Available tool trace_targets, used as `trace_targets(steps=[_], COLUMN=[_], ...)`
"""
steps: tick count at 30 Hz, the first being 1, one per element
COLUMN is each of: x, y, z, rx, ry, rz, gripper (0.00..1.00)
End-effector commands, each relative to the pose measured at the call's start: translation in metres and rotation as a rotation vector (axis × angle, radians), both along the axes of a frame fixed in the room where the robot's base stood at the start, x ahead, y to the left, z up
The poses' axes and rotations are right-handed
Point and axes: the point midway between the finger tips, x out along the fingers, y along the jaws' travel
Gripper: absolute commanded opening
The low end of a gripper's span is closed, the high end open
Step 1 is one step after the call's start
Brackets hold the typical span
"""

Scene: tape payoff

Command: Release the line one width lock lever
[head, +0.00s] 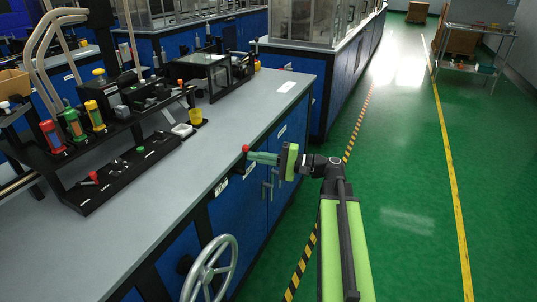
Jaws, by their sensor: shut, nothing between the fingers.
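My gripper (262,157) is at the front edge of the bench, at the end of my green and black arm. Its fingers are shut and point left. A red ball knob (246,148) shows right at the fingertips; I cannot tell whether they touch it. Other lever-like parts stand on the bench: a red-tipped lever (180,83) on the black rack and a short red handle (93,177) on the low black panel. No readable label shows which one is the line one width lock lever.
The grey bench top (225,125) is bare in front of the glass-sided box (208,72). A black rack (70,150) holds red, green and yellow cylinders. A grey handwheel (208,270) sticks out from the blue cabinets. Green floor (410,185) is open at right.

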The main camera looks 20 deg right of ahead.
Motion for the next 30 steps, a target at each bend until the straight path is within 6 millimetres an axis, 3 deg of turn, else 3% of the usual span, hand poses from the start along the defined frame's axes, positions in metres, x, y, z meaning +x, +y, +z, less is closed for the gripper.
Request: trace_targets(steps=[5, 9, 15, 21, 30], x=[0.004, 0.009, -0.022, -0.043, -0.052], y=[-0.009, -0.037, -0.079, -0.107, -0.117], z=[-0.004, -0.012, -0.013, -0.015, -0.016], rx=[0.000, 0.000, 0.000, 0.000, 0.001], ry=[0.000, 0.000, -0.001, 0.000, -0.001], rz=[0.001, 0.003, -0.001, 0.003, 0.006], gripper=[0.00, 0.00, 0.00, 0.00, 0.00])
